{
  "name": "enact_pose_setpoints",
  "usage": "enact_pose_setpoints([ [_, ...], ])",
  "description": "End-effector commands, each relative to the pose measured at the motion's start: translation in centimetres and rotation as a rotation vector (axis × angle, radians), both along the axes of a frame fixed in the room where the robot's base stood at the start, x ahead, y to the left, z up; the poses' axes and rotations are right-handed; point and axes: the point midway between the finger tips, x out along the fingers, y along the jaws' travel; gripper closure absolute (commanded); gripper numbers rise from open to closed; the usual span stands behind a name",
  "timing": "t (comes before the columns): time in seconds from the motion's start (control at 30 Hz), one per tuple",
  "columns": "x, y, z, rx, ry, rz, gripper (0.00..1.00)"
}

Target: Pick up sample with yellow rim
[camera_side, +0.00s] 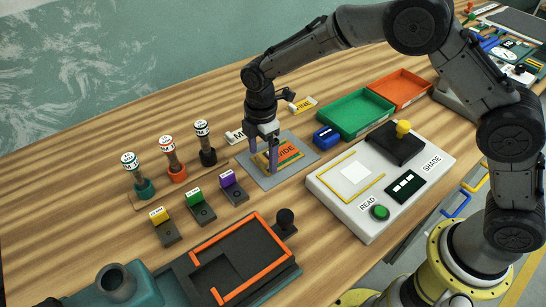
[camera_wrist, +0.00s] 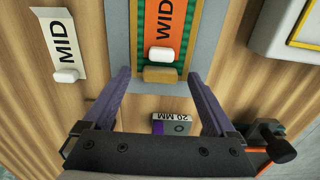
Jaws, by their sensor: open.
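A flat layered sample (camera_side: 265,161) lies on a grey mat, with yellow, green and orange edges showing in the side view. An orange card marked WIDE (camera_wrist: 167,20) lies over it, with a white tab at its near end. In the wrist view a mustard-yellow block (camera_wrist: 162,75) shows at the sample's near end. I cannot tell if the yellow runs all around. My gripper (camera_side: 262,161) is open, pointing down, with its purple fingers either side of the sample's near end. It also shows in the wrist view (camera_wrist: 159,75), with nothing between the fingers but the yellow block ahead.
A white MID card (camera_wrist: 66,48) lies left of the mat (camera_side: 303,143); a yellow FINE card (camera_side: 302,104) lies behind it. Green (camera_side: 355,113) and orange (camera_side: 401,89) trays stand behind the white reader (camera_side: 345,215). Coloured blocks (camera_side: 229,186) and upright handled tools (camera_side: 173,160) stand left.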

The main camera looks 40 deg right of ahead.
Motion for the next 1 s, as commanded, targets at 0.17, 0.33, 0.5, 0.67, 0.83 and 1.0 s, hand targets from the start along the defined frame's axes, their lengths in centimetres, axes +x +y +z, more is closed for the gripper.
enact_pose_setpoints([
  [0.17, 0.01, 0.0, 0.03, 0.0, 0.0, 0.0, 0.25],
  [0.33, 0.01, 0.0, 0.05, 0.0, 0.0, 0.0, 0.56],
  [0.5, 0.02, 0.0, 0.06, 0.0, 0.0, 0.0, 0.86],
  [0.67, 0.03, 0.0, 0.08, 0.0, -0.001, 0.0, 0.98],
  [0.83, 0.04, 0.01, 0.16, 0.0, -0.001, 0.0, 0.98],
  [1.0, 0.1, 0.03, 0.98, 0.001, -0.004, 0.0, 0.98],
])
